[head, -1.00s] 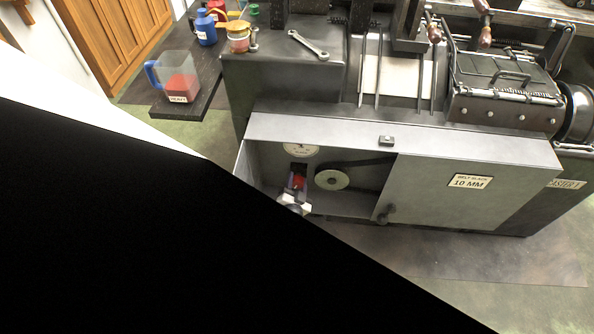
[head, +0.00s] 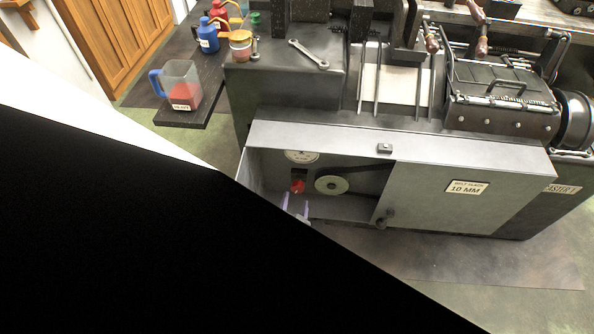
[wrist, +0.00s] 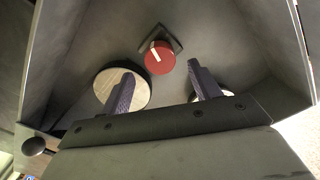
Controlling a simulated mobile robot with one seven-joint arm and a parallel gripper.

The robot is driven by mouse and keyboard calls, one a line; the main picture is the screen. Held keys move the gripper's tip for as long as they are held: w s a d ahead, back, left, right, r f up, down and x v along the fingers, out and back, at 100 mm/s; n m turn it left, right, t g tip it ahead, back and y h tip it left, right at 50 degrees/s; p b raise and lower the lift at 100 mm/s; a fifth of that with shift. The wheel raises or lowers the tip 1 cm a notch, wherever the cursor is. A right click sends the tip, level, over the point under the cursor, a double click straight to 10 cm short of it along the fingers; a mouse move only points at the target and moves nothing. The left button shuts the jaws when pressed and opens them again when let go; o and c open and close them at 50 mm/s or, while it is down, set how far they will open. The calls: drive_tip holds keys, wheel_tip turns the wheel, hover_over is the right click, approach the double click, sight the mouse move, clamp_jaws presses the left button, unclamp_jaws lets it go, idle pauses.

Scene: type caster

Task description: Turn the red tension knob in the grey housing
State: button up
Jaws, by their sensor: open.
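The red tension knob (head: 297,186) sits inside the open left part of the grey housing (head: 470,165). In the wrist view the knob (wrist: 160,60) is round, with a white pointer line, in front of a dark square plate. My gripper (head: 296,199) is open and empty, just below the knob in the head view. In the wrist view my gripper's (wrist: 160,70) two purple-grey fingers stand wide apart, with the knob seen between and beyond their tips. The fingers appear clear of the knob.
A pale pulley disc (head: 332,184) with a belt is right of the knob. The housing's walls close in around the opening. A jug (head: 181,88) stands on the side shelf.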

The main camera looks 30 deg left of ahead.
drive_tip(key=p+v, duration=0.1)
drive_tip(key=v, duration=0.6)
idle(1.1)
